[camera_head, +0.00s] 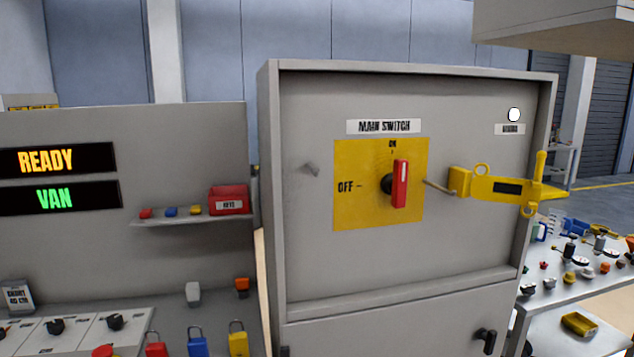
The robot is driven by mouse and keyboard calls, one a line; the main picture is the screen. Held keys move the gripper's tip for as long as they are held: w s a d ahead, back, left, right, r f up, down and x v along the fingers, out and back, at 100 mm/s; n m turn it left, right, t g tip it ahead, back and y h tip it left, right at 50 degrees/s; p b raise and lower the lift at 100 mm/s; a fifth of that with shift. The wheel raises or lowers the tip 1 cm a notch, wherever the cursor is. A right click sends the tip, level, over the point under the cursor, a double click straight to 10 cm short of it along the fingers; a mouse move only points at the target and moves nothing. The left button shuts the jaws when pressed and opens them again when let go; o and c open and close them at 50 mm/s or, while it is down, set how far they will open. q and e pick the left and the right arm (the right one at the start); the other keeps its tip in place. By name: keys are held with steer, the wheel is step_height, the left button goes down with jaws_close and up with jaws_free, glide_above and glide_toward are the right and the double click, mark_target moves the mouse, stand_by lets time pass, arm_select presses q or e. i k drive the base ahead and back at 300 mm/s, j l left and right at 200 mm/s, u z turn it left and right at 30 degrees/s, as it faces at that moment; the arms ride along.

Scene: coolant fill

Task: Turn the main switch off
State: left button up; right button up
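The main switch has a red handle (400,184) on a black hub, mounted on a yellow plate (350,205). The handle stands upright, in line with the ON mark at the top of the plate. The OFF mark is at the left of the plate. A label reading MAIN SWITCH (384,126) is above it. The switch is on the front of a grey cabinet (300,250). Neither of my grippers shows in the head view.
A yellow lockout-like device (480,184) hangs right of the switch, near a peg. A bare peg (312,169) sticks out left of the plate. A white lamp (514,115) is at upper right. Padlocks (197,342) and a red box (229,200) are left; a cluttered table (545,310) is right.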

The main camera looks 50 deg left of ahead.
mark_target(395, 184)
steer(key=u, duration=1.15)
